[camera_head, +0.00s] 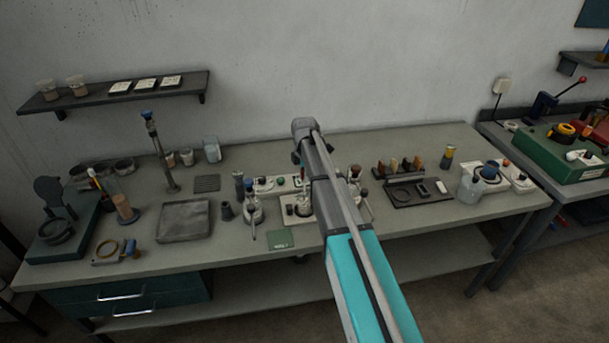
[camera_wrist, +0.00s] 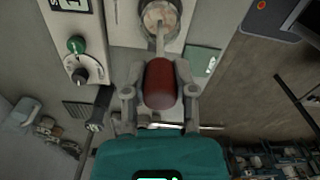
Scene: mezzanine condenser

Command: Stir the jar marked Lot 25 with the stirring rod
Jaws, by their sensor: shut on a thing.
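In the wrist view my gripper (camera_wrist: 160,88) is shut on the dark red handle of the stirring rod (camera_wrist: 160,78). The rod's pale shaft runs away from the handle to a round glass jar (camera_wrist: 174,14) with tan contents. Its far end appears to be over or inside the jar's mouth; I cannot tell how deep. In the head view a jar (camera_head: 300,205) stands on a pale device at the bench's middle, partly behind my arm. My arm hides most of the gripper there. No Lot 25 mark is readable.
A pale device with a green knob (camera_wrist: 76,45) sits close beside the jar. A green card (camera_head: 280,238) lies in front. The bench's front edge (camera_head: 240,257) is mostly clear.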

